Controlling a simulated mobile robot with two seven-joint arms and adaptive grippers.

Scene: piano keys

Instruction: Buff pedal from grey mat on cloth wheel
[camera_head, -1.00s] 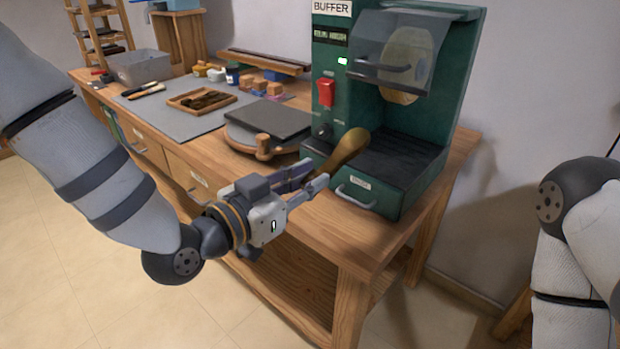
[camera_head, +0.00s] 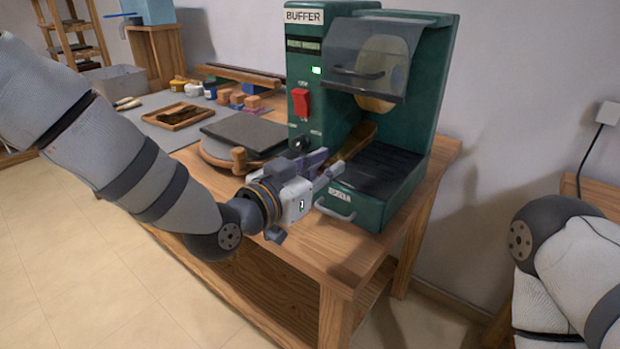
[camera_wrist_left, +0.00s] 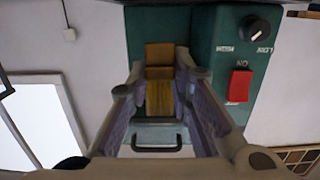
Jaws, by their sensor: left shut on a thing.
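The brass-coloured pedal (camera_head: 357,142) is gripped by my left gripper (camera_head: 331,168), which is shut on its near end. The pedal slants up and right, with its broad far end at the mouth of the green buffer (camera_head: 308,75). The pale cloth wheel (camera_head: 379,73) is partly seen behind a clear guard, just above that end; I cannot tell whether they touch. In the left wrist view the pedal (camera_wrist_left: 160,97) lies between the two fingers. The grey mat (camera_head: 163,133) lies on the bench to the left. My right gripper is out of view.
A round turntable (camera_head: 215,155) with a dark slab stands left. The bench's front right corner is bare.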

